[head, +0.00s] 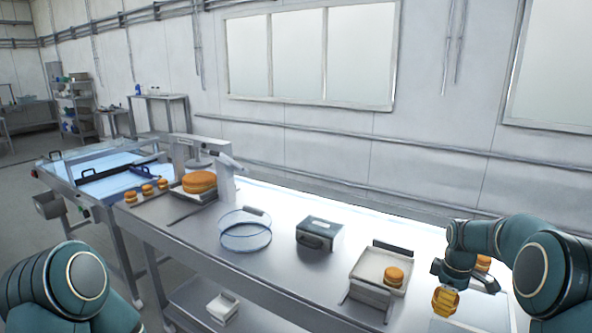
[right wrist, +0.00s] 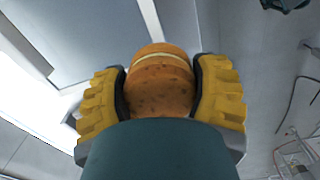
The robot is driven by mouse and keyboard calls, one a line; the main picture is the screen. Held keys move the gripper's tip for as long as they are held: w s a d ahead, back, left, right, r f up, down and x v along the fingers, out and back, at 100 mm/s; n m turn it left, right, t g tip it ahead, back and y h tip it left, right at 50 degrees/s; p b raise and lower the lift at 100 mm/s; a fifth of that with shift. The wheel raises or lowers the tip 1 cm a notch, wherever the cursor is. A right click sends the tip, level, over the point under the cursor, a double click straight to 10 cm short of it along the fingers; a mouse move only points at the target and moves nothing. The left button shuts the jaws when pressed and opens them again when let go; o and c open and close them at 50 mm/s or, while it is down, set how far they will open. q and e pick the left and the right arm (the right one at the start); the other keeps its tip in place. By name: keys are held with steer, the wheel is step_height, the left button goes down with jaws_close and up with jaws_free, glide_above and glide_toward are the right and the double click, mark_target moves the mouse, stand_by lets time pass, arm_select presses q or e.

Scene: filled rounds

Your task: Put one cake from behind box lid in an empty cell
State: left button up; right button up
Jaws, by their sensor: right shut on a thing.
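My right gripper (head: 445,301) has yellow fingers and hangs at the front edge of the bench, right of a pale open box (head: 362,268). In the right wrist view the fingers (right wrist: 160,95) are shut on a round orange-brown cake (right wrist: 160,75) with a pale cream band. The held cake is hard to make out in the head view. One cake (head: 393,276) sits in the box, towards its right side. Another cake (head: 483,262) shows behind my right arm, partly hidden. Cell divisions in the box cannot be made out. My left gripper is out of view.
A grey metal device (head: 319,233) and a clear round hoop (head: 245,232) stand left of the box. Further left are a large cake (head: 199,181) and several small ones (head: 147,189). Bare bench lies between the hoop and the device.

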steer(key=s+a+f+m, duration=0.45)
steer(key=s+a, duration=0.35)
steer(key=a, duration=0.2)
steer(key=s+a+f+m, duration=0.4)
steer(key=s+a+m, duration=0.1)
steer(key=s+a, duration=0.45)
step_height(320, 180, down, 9)
steer(key=b, duration=0.8)
steer(key=shift+w+a+r+b, duration=0.15)
steer(key=shift+w+a+b, duration=0.05)
steer(key=shift+w+b, duration=0.25)
steer(key=shift+d, duration=0.1)
